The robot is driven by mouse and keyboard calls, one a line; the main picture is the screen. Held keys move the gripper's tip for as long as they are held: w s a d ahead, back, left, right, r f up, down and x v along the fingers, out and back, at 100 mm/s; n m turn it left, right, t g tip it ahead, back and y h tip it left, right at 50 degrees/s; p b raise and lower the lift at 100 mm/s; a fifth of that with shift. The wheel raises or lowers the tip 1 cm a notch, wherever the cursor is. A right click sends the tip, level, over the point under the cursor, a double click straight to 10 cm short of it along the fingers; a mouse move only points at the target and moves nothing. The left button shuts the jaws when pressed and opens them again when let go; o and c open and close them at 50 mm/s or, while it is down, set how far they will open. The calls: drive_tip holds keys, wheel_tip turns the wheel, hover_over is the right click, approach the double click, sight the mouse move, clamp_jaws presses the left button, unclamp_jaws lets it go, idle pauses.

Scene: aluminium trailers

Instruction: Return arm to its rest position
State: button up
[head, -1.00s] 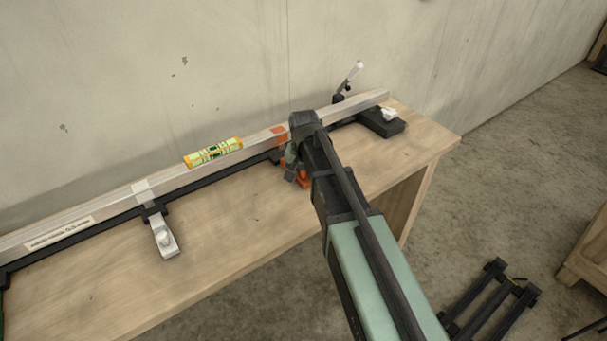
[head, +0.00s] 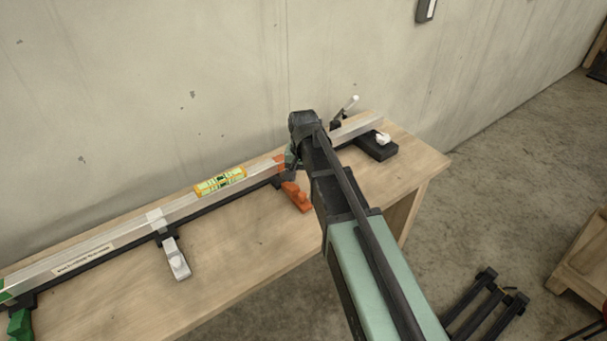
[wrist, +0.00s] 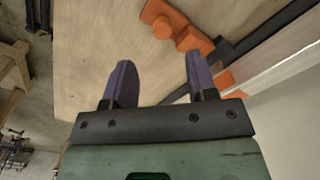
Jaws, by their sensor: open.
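My gripper (wrist: 160,82) is open in the wrist view, its two purple-grey fingers apart with only bare wooden bench top seen between them. In the head view my arm reaches over the bench, and its wrist end hides the fingers. An orange clamp (head: 296,197) sits just left of my arm; it also shows in the wrist view (wrist: 176,27), beyond the fingertips and apart from them. The aluminium bar (head: 110,238) lies along the back of the wooden bench (head: 235,240).
A yellow spirit level (head: 220,181) rests on the bar. A white clamp (head: 176,260) and a green clamp (head: 20,323) stand along it on the left. A black block (head: 376,148) and upright lever (head: 350,105) are at the right end. A concrete wall (head: 130,80) rises behind.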

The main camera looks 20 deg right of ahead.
drive_tip(key=shift+s+n, duration=0.1)
drive_tip(key=shift+n, duration=0.2)
drive_tip(key=s+a+n, duration=0.1)
drive_tip(key=s+n, duration=0.3)
drive_tip(key=s, duration=1.3)
drive_tip(key=shift+s+a, duration=0.15)
drive_tip(key=shift+s, duration=0.2)
